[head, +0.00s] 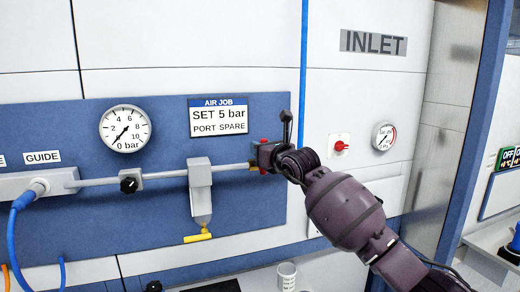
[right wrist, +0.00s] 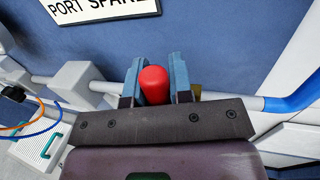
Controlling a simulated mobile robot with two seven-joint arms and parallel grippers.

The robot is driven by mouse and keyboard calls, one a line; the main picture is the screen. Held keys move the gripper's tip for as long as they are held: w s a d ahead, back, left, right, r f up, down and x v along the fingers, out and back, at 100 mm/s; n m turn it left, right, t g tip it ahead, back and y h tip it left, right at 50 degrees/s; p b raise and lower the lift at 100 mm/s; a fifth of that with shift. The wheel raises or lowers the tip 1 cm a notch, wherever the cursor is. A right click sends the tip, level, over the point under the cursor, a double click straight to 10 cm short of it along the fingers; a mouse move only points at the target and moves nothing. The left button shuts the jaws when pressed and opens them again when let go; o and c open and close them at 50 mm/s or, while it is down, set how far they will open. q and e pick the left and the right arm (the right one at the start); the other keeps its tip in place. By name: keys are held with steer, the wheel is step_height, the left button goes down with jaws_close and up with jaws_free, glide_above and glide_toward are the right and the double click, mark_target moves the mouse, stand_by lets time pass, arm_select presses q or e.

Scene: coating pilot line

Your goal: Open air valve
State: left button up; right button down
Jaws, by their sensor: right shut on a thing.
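The air valve sits on the grey pipe at the right end of the blue panel. Its red handle (head: 263,141) shows just past my fingers in the head view and as a rounded red grip (right wrist: 154,85) in the right wrist view. My right gripper (right wrist: 154,88) is shut on this handle, one blue-grey finger on each side. In the head view my right gripper (head: 267,155) reaches the valve from the right and hides most of its body. The round gauge (head: 125,129) has its needle at the lower left, near 0 bar. My left gripper is not in view.
A regulator (head: 200,178) with a yellow lever (head: 198,237) hangs left of the valve. A black knob (head: 128,184) is further left. A red switch (head: 341,146) and a second gauge (head: 384,137) are on the wall at right. A white cup (head: 287,275) stands below.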

arm_select(q)
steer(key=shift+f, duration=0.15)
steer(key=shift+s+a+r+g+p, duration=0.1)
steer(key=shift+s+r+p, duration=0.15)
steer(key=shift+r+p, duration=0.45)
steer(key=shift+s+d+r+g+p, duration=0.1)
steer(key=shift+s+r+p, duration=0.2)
steer(key=shift+p, duration=0.7)
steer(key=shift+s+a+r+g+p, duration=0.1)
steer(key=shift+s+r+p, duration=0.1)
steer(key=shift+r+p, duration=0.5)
arm_select(e)
steer(key=shift+w+d+f+m+t, duration=0.15)
steer(key=shift+d+m+t, duration=0.3)
steer(key=shift+m, duration=0.75)
steer(key=shift+w+d+f+m+t, duration=0.1)
steer(key=shift+w+d+m+t, duration=0.15)
steer(key=shift+d+m, duration=0.65)
steer(key=shift+w+d+f+m+t, duration=0.15)
steer(key=shift+m+t, duration=0.25)
steer(key=shift+m, duration=1.1)
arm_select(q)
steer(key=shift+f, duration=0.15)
arm_select(e)
steer(key=c, duration=1)
jaws_free()
steer(key=shift+s+d, duration=0.1)
steer(key=shift+s, duration=0.05)
